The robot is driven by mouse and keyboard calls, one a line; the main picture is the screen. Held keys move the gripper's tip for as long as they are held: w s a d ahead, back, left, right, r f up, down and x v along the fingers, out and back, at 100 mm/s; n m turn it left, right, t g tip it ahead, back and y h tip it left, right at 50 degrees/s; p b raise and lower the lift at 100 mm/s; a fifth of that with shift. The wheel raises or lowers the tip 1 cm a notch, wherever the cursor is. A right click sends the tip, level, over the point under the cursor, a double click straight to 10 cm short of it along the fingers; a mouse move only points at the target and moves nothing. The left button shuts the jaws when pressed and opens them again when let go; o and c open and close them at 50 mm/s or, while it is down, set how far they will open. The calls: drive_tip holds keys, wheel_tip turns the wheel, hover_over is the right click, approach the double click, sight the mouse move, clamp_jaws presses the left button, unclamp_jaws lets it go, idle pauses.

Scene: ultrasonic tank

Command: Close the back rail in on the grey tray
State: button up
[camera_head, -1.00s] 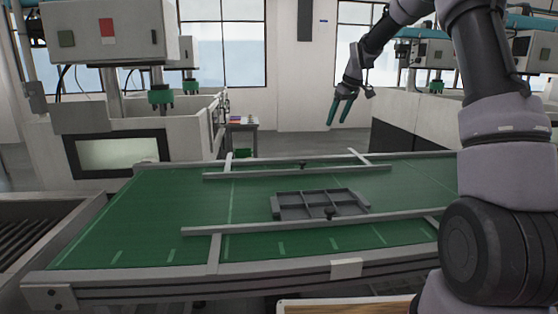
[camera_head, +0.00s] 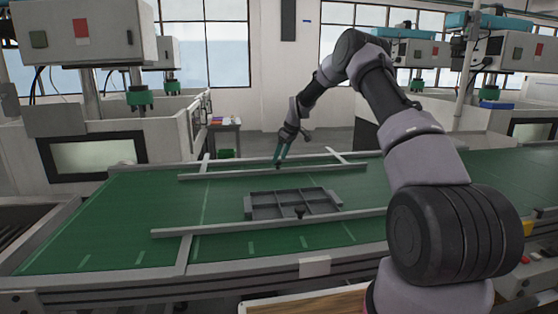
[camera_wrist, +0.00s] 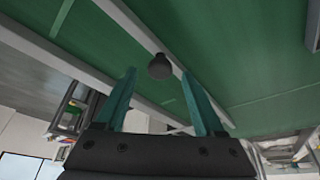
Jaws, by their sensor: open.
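The back rail (camera_head: 220,176) is a long grey bar lying across the green belt, with a dark round knob near its middle. The grey tray (camera_head: 262,213), shallow and divided into compartments, sits in front of it, with a strip of bare belt between them. My gripper (camera_head: 278,163) is at the back rail, fingers pointing down by the knob. In the wrist view, the green fingers of my gripper (camera_wrist: 159,76) are apart, with the knob (camera_wrist: 160,66) between or just beyond their tips. The back rail (camera_wrist: 135,30) runs diagonally there. I cannot tell whether the fingers touch the knob.
A front rail (camera_head: 220,229) with its own dark knob (camera_head: 299,211) lies close along the tray's near side. Grey cross bars meet both rails. The green belt (camera_head: 100,220) is clear at the left. Machines with white housings (camera_head: 90,35) stand behind the conveyor.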

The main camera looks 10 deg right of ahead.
drive_tip(key=shift+x, duration=0.8)
clamp_jaws()
idle(0.9)
